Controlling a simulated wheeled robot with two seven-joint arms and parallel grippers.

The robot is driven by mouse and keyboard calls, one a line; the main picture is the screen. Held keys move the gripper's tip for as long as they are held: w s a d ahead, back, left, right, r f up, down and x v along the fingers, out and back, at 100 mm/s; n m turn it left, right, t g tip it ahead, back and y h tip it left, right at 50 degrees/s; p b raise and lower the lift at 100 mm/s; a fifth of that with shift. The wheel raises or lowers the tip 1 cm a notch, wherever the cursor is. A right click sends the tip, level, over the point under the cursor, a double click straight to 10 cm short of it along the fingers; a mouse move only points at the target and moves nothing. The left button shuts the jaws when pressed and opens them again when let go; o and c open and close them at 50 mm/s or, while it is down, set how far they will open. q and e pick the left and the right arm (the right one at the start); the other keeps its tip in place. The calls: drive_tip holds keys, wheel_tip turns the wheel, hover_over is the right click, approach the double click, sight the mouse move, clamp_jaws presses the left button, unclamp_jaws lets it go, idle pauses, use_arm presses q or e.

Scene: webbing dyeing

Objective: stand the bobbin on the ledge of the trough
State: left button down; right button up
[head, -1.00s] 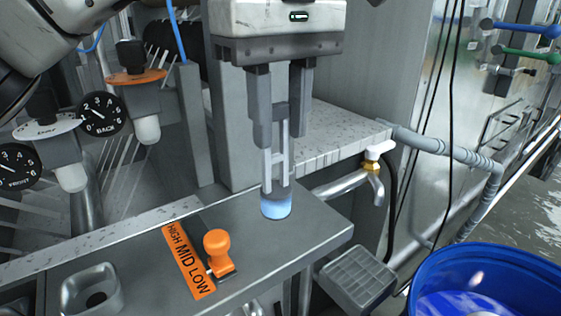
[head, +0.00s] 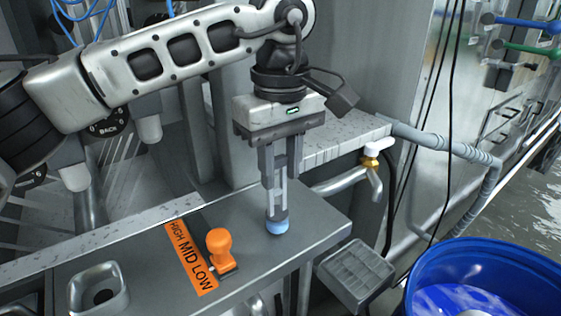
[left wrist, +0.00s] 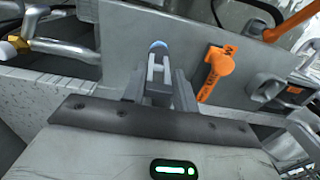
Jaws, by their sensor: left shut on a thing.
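My left gripper (head: 276,196) points down over the grey metal ledge (head: 318,232) and is shut on the bobbin (head: 277,227), which shows mostly as a pale blue end below the fingers. The bobbin is upright, at or just above the ledge's surface; I cannot tell if it touches. Most of its body is hidden between the fingers. In the left wrist view the fingers (left wrist: 158,72) close around the bobbin, whose blue end (left wrist: 158,45) sticks out past them. My right gripper is not in view.
An orange knob (head: 219,247) stands beside the HIGH MID LOW label (head: 188,256), left of the bobbin. A brass tap (head: 371,164) and a grey box (head: 356,270) are to the right. A blue barrel (head: 480,262) stands at the lower right. The ledge's right end is clear.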

use_arm(q)
drive_tip(key=shift+f, duration=0.2)
drive_tip(key=c, duration=1.1)
unclamp_jaws()
drive_tip(key=shift+r, duration=0.15)
wheel_tip(320, 180, up, 12)
